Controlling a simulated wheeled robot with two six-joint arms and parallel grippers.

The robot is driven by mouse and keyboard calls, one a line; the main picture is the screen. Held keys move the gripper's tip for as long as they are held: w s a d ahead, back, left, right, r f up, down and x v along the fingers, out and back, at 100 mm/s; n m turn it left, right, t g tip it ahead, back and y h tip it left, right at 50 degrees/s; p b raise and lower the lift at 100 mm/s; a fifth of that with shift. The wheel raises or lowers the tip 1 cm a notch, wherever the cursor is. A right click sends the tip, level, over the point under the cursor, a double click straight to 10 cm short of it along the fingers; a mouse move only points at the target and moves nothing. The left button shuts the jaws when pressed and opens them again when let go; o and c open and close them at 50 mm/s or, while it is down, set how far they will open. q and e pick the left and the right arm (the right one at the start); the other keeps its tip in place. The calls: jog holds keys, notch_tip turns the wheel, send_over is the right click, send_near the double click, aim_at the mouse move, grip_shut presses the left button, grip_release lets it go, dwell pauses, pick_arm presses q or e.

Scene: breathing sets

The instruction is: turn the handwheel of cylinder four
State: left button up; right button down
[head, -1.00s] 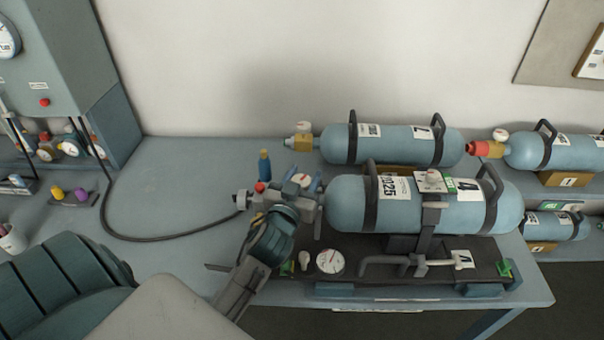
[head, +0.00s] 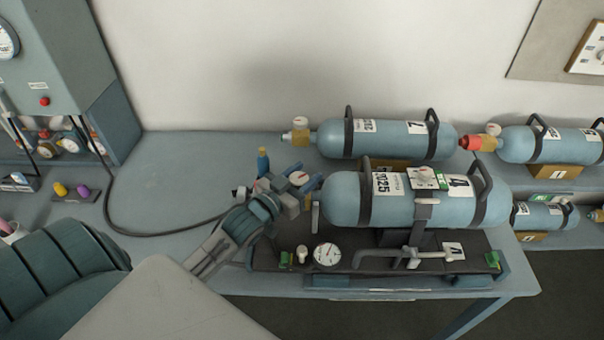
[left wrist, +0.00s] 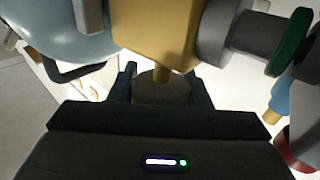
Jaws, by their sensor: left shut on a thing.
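Cylinder four (head: 340,200), a light blue tank with a "4" label, lies strapped on a dark stand at the middle right. Its brass valve block (left wrist: 160,35) fills the top of the left wrist view. Below the block, a grey-brown handwheel (left wrist: 160,88) on a short stem sits between my left gripper's fingers. My left gripper (head: 283,198) is at the cylinder's left end and shut on the handwheel. In the head view the gripper hides the handwheel and most of the valve. My right gripper is not in view.
A black hose (head: 150,234) runs from the wall panel to the valve area. A blue bottle-shaped part (head: 263,161) stands close behind my gripper. A gauge (head: 327,256) and a clamp handle (head: 400,257) are in front of the cylinder. Cylinder seven (head: 390,138) lies behind.

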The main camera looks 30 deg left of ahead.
pick_arm(q)
jog(key=shift+f, duration=0.1)
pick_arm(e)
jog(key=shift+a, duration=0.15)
pick_arm(q)
jog(key=o, duration=0.9)
jog(key=shift+o, duration=0.5)
jog(key=shift+w+d, duration=0.1)
jog(key=shift+w, duration=0.15)
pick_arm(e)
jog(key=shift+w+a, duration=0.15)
pick_arm(q)
jog(key=shift+s, duration=0.1)
